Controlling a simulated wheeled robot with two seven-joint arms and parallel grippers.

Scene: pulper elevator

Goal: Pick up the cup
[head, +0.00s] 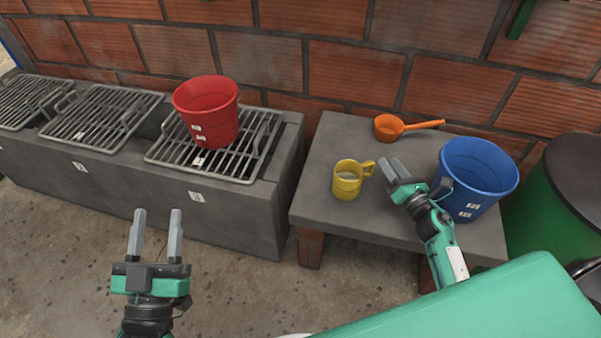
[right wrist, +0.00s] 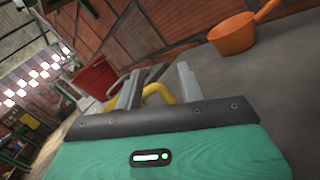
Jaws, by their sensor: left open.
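The yellow cup (head: 346,181) stands upright on the grey table, with its handle on its right side. My right gripper (head: 391,164) is just right of the handle at the table, with its fingers apart and pointing toward the cup. In the right wrist view, the yellow handle (right wrist: 157,91) shows between the two fingers (right wrist: 158,76), though I cannot tell whether they touch it. Most of the cup's body is hidden there. My left gripper (head: 158,217) is open and empty over the floor, in front of the grill bench.
An orange ladle (head: 389,127) lies behind the cup on the table (head: 318,205); it also shows in the right wrist view (right wrist: 233,36). A blue bucket (head: 476,180) stands right of my right gripper. A red bucket (head: 208,112) sits on a metal grate left of the table.

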